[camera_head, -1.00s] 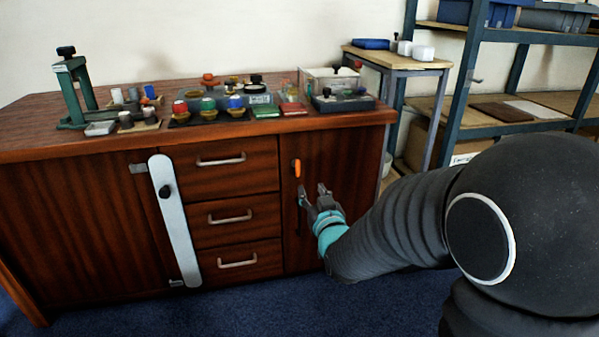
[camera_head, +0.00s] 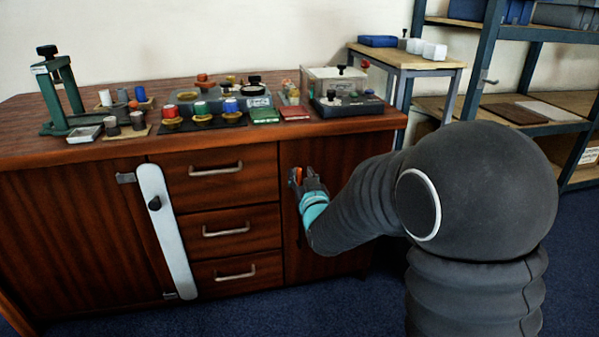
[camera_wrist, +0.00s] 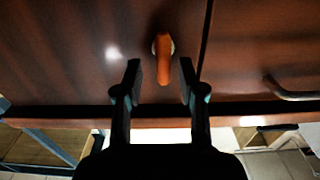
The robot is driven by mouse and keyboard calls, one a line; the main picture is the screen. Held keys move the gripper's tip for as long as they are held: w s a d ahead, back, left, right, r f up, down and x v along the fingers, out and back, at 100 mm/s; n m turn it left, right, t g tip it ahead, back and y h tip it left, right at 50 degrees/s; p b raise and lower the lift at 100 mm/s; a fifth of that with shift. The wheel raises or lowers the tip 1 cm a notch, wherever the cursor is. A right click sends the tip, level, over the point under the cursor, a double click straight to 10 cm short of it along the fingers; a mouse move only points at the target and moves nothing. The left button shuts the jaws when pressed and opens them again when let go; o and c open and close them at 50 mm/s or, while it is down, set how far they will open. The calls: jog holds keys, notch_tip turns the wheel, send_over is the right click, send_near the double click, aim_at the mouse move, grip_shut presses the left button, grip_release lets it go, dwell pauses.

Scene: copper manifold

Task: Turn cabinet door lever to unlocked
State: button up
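The orange lever (camera_wrist: 163,60) is mounted on the brown wooden cabinet door (camera_wrist: 75,50). In the wrist view it lies along the picture's vertical, its round base at the top and its free end between my fingertips. My gripper (camera_wrist: 160,80) is open, one finger on each side of the lever with a gap on both sides. In the head view my gripper (camera_head: 304,174) is at the upper part of the right-hand cabinet door (camera_head: 345,160). There the orange lever (camera_head: 298,175) shows only partly, between the fingers.
Drawers with metal handles (camera_head: 226,229) are left of the door. A white bar (camera_head: 165,230) crosses the left cabinet front. The cabinet top (camera_head: 390,120) holds many small items. A small table (camera_head: 408,62) and shelving (camera_head: 480,75) stand at the right.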

jog(key=shift+w+a, duration=0.2)
jog(key=shift+a, duration=0.1)
grip_shut()
